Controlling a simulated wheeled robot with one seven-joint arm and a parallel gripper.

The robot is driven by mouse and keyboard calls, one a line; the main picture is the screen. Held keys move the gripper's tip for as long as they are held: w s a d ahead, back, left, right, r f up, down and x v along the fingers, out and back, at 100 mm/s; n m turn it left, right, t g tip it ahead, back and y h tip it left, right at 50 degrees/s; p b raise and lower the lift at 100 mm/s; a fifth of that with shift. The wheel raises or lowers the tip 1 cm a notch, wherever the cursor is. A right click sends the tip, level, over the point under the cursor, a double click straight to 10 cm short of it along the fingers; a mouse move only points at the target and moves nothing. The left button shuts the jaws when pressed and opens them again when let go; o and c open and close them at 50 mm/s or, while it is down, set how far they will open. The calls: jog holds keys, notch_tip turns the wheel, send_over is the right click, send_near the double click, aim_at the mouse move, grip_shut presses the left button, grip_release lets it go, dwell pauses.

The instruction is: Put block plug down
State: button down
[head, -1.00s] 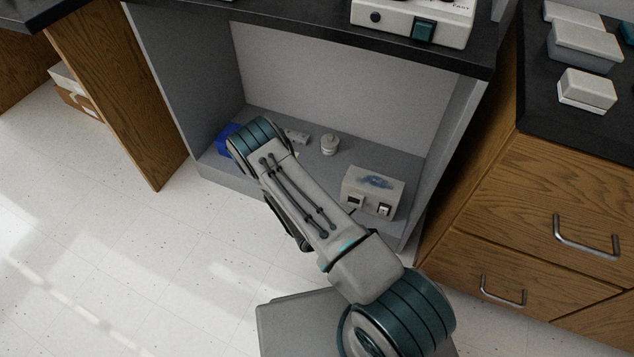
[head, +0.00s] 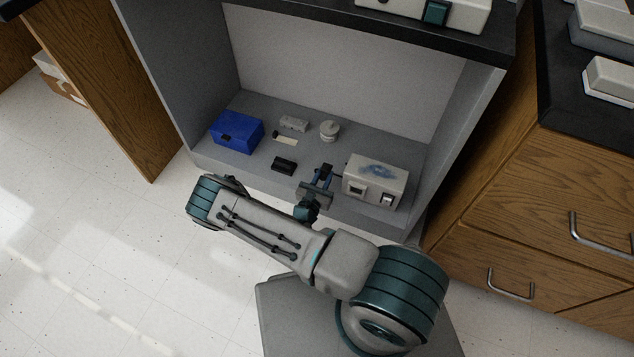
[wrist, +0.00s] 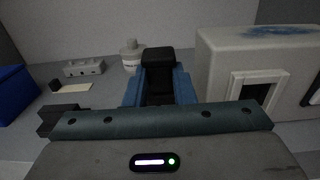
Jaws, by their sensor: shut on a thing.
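The block plug, a small black piece, is held in my gripper (head: 320,178). In the head view the plug (head: 327,168) shows at the fingertips, just left of the white device. In the wrist view the plug (wrist: 156,58) stands up between the blue fingers of my gripper (wrist: 158,85), which are shut on it. The gripper is inside the grey cabinet bay, over the right part of its floor. I cannot tell whether the plug touches the cabinet floor.
A white device (head: 375,178) stands close to the right of the gripper. A black block (head: 284,165) lies to its left. Behind are a white bottle (head: 329,131), a grey block with holes (head: 294,123) and a pale strip (head: 286,140). A blue box (head: 236,132) stands at left.

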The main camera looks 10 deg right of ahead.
jog(key=w+f, duration=0.1)
jog(key=w+a+b, duration=0.1)
jog(key=w+f, duration=0.1)
jog(key=w, duration=0.1)
jog(key=shift+a+f+b, duration=0.25)
jog(key=shift+f+b, duration=0.05)
jog(key=shift+f, duration=0.05)
jog(key=shift+f+b, duration=1.15)
jog(key=shift+f, duration=0.75)
jog(key=shift+f+b, duration=0.3)
jog(key=shift+f, duration=0.05)
jog(key=c, duration=1.2)
grip_release()
